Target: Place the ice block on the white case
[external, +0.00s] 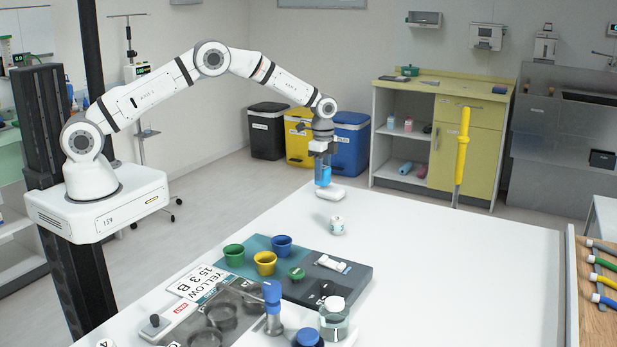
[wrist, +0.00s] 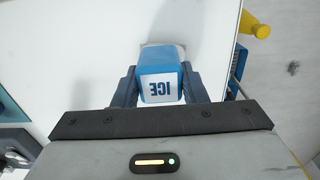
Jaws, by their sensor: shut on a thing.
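The ice block (external: 323,173) is blue with a white face reading "ICE". My gripper (external: 321,156) is shut on it and holds it upright over the far part of the white table. In the wrist view the ice block (wrist: 162,86) sits between the two fingers of my gripper (wrist: 160,76). The white case (external: 332,194) is a small rounded white thing lying on the table just below the block. The white case (wrist: 178,47) also shows partly behind the block in the wrist view. I cannot tell whether block and case touch.
The table's right side is clear. Bins stand beyond its far edge.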

